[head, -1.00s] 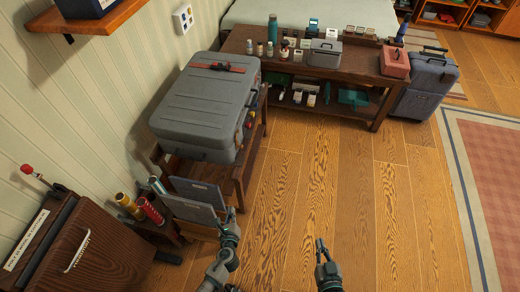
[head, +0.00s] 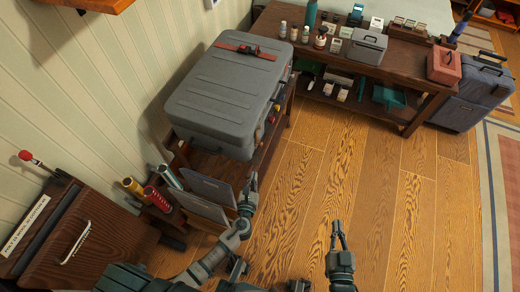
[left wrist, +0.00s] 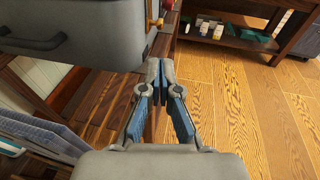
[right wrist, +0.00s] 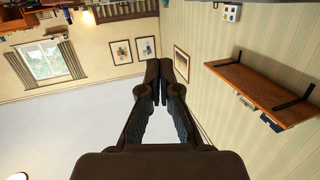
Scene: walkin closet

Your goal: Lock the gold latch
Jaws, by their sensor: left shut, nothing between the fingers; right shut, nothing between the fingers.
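A grey hard suitcase (head: 228,95) lies flat on a dark wooden bench (head: 205,160), with small latches along its right side. In the left wrist view, the suitcase (left wrist: 75,35) fills the upper left, and a small gold latch (left wrist: 155,22) sticks out at its edge beside a red part. My left gripper (head: 252,182) is shut and empty, in front of the suitcase's near right corner and apart from it; its tips (left wrist: 159,66) show below the gold latch. My right gripper (head: 338,226) is shut and empty over the open floor. Whether the latch is locked is too small to tell.
A low table (head: 400,62) with bottles and boxes stands behind, with a blue suitcase (head: 480,95) at its right. A brown wooden case (head: 75,235) and coloured tubes (head: 150,190) are at the left. The wooden floor (head: 380,180) on the right is clear.

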